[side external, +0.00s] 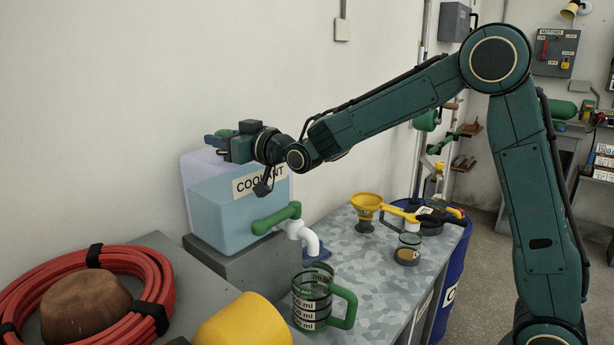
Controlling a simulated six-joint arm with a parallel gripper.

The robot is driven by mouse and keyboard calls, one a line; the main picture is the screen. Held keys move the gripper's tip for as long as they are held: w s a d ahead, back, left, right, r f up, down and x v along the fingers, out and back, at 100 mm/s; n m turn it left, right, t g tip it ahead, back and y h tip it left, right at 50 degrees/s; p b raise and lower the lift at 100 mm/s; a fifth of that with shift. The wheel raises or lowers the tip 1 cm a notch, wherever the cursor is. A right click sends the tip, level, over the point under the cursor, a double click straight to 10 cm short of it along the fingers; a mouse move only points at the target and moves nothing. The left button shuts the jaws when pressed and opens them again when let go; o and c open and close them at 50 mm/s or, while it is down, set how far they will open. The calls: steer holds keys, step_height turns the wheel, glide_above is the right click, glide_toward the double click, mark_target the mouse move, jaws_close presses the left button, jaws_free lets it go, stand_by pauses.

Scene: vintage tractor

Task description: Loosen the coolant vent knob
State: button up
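The coolant tank (222,212) is a translucent box of pale blue liquid, labelled COOLANT and standing on a grey block. My gripper (216,143) is at the tank's top, pointing left, with its fingers at the upper left part. A little green shows at the fingertips, but I cannot tell whether it is the vent knob or part of my fingers. The knob is not clearly visible otherwise. The finger gap is too small to read, so I cannot tell whether the gripper is open or shut on something. My wrist covers part of the tank's top and label.
A green-handled tap (276,218) with a white spout is at the tank's front. A clear measuring jug (312,297) stands below. A coiled red hose (155,277) lies front left. A yellow funnel (366,206) and small jar (408,249) stand on the bench (372,276).

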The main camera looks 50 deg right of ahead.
steer(key=shift+c, duration=1)
steer(key=shift+f+n+g+y, duration=0.1)
steer(key=shift+n+g+y, duration=0.25)
steer(key=shift+n+y, duration=0.7)
steer(key=shift+f+n+g+y, duration=0.1)
steer(key=shift+n+g+y, duration=0.35)
steer(key=shift+y, duration=1.1)
steer(key=shift+r+n+g+y, duration=0.1)
steer(key=shift+n+g+y, duration=0.2)
steer(key=shift+n+y, duration=0.55)
steer(key=o, duration=1)
steer(key=shift+s+d+r, duration=0.1)
steer(key=shift+s, duration=0.05)
